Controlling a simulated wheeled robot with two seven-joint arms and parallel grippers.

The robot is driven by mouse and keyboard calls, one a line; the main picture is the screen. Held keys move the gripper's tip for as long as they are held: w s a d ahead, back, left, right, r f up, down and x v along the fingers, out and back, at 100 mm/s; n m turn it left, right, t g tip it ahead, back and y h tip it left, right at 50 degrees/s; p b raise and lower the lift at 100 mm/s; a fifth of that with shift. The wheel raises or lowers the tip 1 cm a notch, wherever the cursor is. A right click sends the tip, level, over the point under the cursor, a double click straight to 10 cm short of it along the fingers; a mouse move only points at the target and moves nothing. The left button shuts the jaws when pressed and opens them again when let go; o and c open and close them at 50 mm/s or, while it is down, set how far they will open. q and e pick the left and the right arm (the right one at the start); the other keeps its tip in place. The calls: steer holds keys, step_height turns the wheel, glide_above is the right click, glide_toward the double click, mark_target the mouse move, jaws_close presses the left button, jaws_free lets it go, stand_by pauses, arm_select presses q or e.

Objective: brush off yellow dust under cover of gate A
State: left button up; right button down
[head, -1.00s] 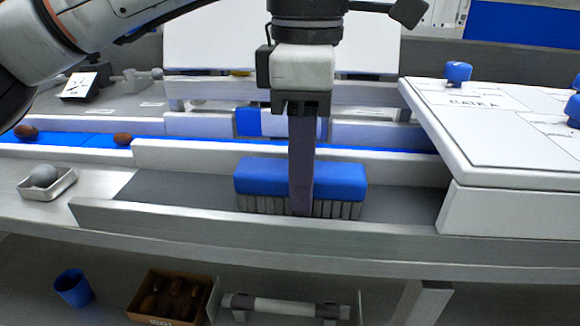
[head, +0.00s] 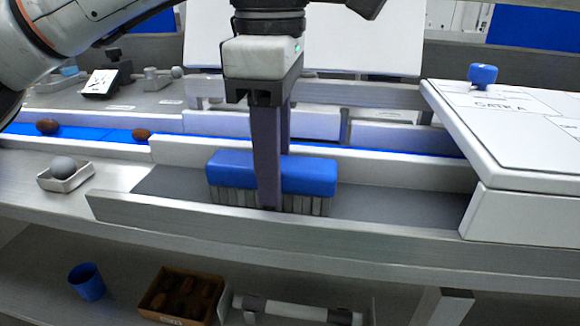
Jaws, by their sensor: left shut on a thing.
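A brush (head: 310,176) with a blue body and grey bristles stands upright, bristles down, in the grey channel (head: 390,208) in the middle of the head view. My left gripper (head: 270,195) is shut on the brush from above, its fingers across the blue body. The white cover marked GATE A (head: 515,150) with a blue knob (head: 482,74) lies over the channel's right end, apart from the brush. What is under the cover is hidden. I see no yellow dust on the visible channel floor. My right gripper is out of view.
A low front wall (head: 300,226) and a white back wall (head: 400,174) bound the channel. Behind it runs a blue belt with dates (head: 141,135). A small tray with a grey ball (head: 63,165) sits left. A blue cup (head: 86,282) and a date box (head: 180,295) are below.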

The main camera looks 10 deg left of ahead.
mark_target(228, 158)
arm_select(q)
steer(key=shift+a+f+b, duration=0.1)
steer(key=shift+a+b, duration=0.25)
steer(key=shift+a, duration=1)
steer(key=shift+w+a, duration=0.1)
steer(key=shift+a, duration=1.35)
step_height(228, 158, up, 3)
steer(key=shift+f+p, duration=0.15)
steer(key=shift+p, duration=0.75)
steer(key=shift+r, duration=0.25)
step_height(228, 158, up, 9)
